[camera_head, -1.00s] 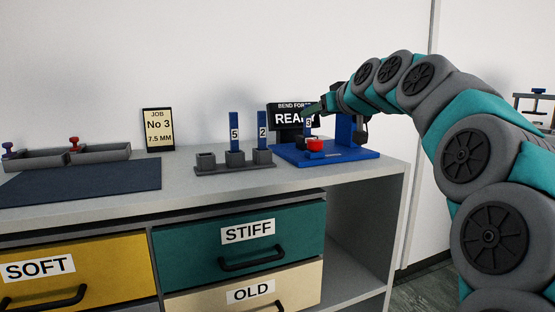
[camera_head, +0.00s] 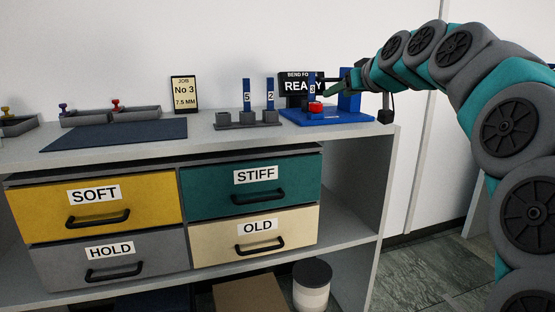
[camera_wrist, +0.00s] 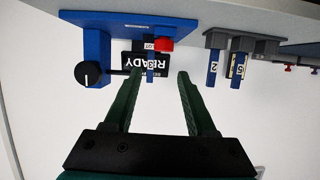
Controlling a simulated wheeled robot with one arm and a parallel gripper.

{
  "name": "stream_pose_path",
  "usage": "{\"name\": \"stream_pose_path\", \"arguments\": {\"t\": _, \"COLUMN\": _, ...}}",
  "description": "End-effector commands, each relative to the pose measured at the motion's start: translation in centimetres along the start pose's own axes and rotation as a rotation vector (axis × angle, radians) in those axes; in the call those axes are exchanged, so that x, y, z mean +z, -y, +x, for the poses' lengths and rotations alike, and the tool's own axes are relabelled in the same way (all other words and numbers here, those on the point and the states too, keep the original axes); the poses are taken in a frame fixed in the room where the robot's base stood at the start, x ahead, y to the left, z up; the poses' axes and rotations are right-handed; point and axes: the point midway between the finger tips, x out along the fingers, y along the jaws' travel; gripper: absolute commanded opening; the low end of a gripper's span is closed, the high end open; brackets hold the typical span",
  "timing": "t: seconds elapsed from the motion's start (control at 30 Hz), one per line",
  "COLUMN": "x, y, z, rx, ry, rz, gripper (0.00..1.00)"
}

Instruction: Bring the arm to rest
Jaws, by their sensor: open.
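My arm reaches in from the right of the head view, raised over the right end of the counter. My gripper (camera_head: 328,92) is at the blue press (camera_head: 352,116), level with the upper part of the blue strip marked 3 (camera_head: 312,88). In the wrist view, which is upside down, my gripper (camera_wrist: 158,75) is open and empty. Strip 3 (camera_wrist: 150,66) stands upright at the press beyond the fingertips, in line with the gap and apparently clear of them. The press's red button (camera_wrist: 166,44) and black knob (camera_wrist: 89,74) show there too.
A READY screen (camera_head: 292,86) stands behind the press. A grey rack (camera_head: 236,122) left of it holds strips 5 and 2. The labelled drawers below are shut. Air above the counter is free.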

Motion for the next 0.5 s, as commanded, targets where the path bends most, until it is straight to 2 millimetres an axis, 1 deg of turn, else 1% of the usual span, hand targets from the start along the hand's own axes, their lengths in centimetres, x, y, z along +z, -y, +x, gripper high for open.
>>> {"name": "stream_pose_path", "arguments": {"t": 0.17, "x": 2.1, "y": 1.7, "z": -0.4, "rx": -0.019, "ry": 0.062, "rz": 0.009, "gripper": 0.56}}
{"name": "stream_pose_path", "arguments": {"t": 0.27, "x": 4.0, "y": 2.9, "z": -0.6, "rx": -0.033, "ry": 0.114, "rz": 0.017, "gripper": 0.56}}
{"name": "stream_pose_path", "arguments": {"t": 0.37, "x": 6.2, "y": 4.3, "z": -0.9, "rx": -0.046, "ry": 0.173, "rz": 0.025, "gripper": 0.56}}
{"name": "stream_pose_path", "arguments": {"t": 0.47, "x": 9.0, "y": 5.9, "z": -1.6, "rx": -0.059, "ry": 0.249, "rz": 0.036, "gripper": 0.56}}
{"name": "stream_pose_path", "arguments": {"t": 0.5, "x": 10.3, "y": 6.6, "z": -2.0, "rx": -0.064, "ry": 0.283, "rz": 0.042, "gripper": 0.56}}
